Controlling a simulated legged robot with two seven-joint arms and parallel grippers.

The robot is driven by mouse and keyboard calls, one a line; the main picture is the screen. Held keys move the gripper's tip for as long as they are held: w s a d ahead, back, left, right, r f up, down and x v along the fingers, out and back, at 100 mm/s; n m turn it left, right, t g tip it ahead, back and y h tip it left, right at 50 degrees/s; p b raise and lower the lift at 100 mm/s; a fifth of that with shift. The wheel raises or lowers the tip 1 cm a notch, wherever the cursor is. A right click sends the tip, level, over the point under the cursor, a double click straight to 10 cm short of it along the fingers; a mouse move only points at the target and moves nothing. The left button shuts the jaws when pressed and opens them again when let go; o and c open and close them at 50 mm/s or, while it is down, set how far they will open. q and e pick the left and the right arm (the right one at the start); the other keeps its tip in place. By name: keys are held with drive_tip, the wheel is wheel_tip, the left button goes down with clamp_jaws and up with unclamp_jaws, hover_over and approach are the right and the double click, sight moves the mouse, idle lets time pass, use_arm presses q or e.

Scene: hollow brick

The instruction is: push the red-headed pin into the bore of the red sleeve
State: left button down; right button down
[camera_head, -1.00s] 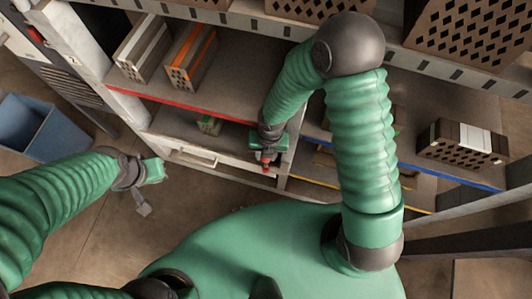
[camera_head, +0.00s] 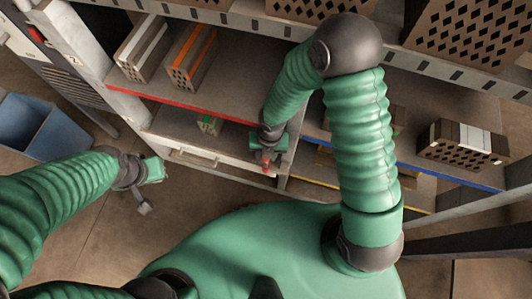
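My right gripper (camera_head: 267,153) hangs at the front of the lower shelf, in the middle of the camera_head view. A small red piece (camera_head: 266,160) shows at its fingertips, against the pale front face below the shelf. It is too small to tell whether it is the pin's red head, the red sleeve, or both, or whether the fingers are closed on it. The bore is not visible. My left gripper (camera_head: 146,200) is over the floor at the left, away from the shelf, with no object seen in it. Its finger gap cannot be made out.
A shelf with a red front edge (camera_head: 185,101) carries an orange-striped hollow brick (camera_head: 192,58) and a white-striped one (camera_head: 143,48). A small green-marked block (camera_head: 209,125) lies on the shelf below. A brown-and-white brick (camera_head: 462,143) stands right. A blue bin (camera_head: 42,127) is left.

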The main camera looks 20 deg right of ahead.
drive_tip(key=shift+f, duration=0.35)
drive_tip(key=c, duration=0.9)
unclamp_jaws()
drive_tip(key=shift+s, duration=0.1)
wheel_tip(320, 180, up, 17)
drive_tip(key=p, duration=0.6)
drive_tip(key=shift+d, duration=0.45)
drive_tip(key=shift+r, duration=0.15)
